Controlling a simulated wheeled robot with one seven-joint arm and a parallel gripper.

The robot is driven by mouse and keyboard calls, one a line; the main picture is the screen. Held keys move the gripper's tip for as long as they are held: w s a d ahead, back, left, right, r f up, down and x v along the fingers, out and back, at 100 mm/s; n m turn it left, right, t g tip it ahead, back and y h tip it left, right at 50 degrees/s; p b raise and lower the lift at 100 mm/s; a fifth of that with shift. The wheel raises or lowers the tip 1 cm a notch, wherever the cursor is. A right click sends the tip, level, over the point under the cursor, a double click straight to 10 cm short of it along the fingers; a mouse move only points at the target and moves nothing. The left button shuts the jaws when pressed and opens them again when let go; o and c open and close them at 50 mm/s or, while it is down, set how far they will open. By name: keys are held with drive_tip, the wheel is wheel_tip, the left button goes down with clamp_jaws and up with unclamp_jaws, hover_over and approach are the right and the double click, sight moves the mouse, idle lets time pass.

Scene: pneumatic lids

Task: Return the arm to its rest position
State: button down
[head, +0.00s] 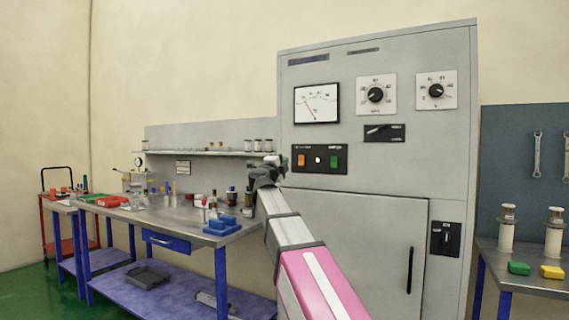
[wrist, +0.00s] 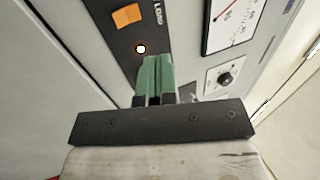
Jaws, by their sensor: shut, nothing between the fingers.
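My gripper (head: 268,172) is at the end of my raised arm, in front of the left edge of the grey control cabinet (head: 375,215) in the head view. In the wrist view, its two narrow fingers (wrist: 157,62) lie side by side, shut and empty. They point at the button panel, just below its small glowing lamp (wrist: 140,49). An orange button (wrist: 127,15) is clear of them. The green button (head: 335,162) shows in the head view; in the wrist view I cannot tell it from the fingers. I cannot tell whether they touch the panel.
A workbench (head: 180,215) with small tools and blue blocks stands left of the cabinet, under a shelf (head: 215,153). At the right, another bench (head: 530,281) holds two white cylinders and green and yellow blocks. The green floor (head: 40,295) shows at the lower left.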

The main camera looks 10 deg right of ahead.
drive_tip(key=s+a+f+n+g+y, duration=0.1)
drive_tip(key=a+f+n+g+y, duration=0.15)
drive_tip(key=f+n+y, duration=1.25)
drive_tip(key=s+a+f+n+g+y, duration=0.2)
drive_tip(key=f+n, duration=0.5)
drive_tip(key=f, duration=1.8)
drive_tip(key=s+d+f+n+g+h, duration=0.1)
drive_tip(key=s+d+f+g, duration=0.2)
drive_tip(key=s+f, duration=0.5)
drive_tip(key=s+d+f+n+g+h, duration=0.1)
drive_tip(key=s+d+f+g, duration=0.3)
drive_tip(key=s+f, duration=0.5)
drive_tip(key=s+d+f+n+g+h, duration=0.1)
drive_tip(key=s+d+f+g+h, duration=0.1)
drive_tip(key=s+f+g, duration=0.4)
wheel_tip(320, 180, down, 6)
drive_tip(key=shift+s+d+r, duration=0.15)
drive_tip(key=shift+s+d, duration=0.6)
drive_tip(key=shift+s, duration=0.4)
